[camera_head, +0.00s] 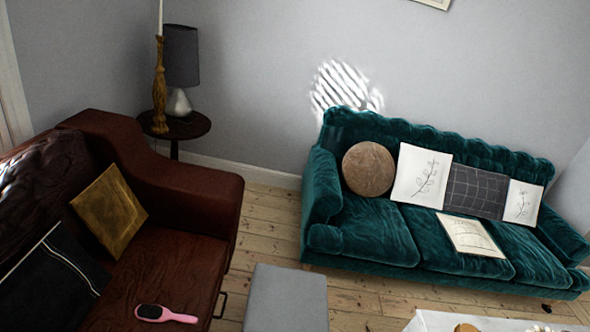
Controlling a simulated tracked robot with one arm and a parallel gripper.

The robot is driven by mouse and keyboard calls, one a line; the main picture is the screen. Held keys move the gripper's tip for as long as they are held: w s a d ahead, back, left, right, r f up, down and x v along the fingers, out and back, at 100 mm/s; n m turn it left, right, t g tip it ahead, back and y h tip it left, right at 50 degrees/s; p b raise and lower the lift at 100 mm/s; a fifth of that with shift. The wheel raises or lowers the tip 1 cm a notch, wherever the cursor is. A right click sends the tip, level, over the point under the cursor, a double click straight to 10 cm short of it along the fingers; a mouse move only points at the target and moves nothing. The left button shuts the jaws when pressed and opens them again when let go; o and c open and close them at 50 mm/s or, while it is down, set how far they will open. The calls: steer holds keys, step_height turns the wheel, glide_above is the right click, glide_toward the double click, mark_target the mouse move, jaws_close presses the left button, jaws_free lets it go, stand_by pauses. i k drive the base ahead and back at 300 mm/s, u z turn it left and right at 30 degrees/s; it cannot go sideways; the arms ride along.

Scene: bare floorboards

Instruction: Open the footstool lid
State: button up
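A grey block with a flat top, probably the footstool (286,299), stands on the floorboards at the bottom centre. It is between the brown leather sofa and the green sofa. Its top looks flat and level, and the lower part is cut off by the picture's bottom edge. I cannot make out a lid seam. A small dark loop (221,305) shows just left of it, beside the brown sofa. My gripper is not in view.
The brown sofa (185,275) is at left with a pink hairbrush (165,314) on its seat. The green sofa (375,235) is at right. A white table (430,320) is at bottom right. Bare floor (268,225) lies behind the grey block.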

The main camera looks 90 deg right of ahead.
mark_target(281, 300)
steer(key=z, duration=1.75)
steer(key=k, duration=0.7)
steer(key=z, duration=0.55)
steer(key=i, duration=0.5)
steer(key=u, duration=0.1)
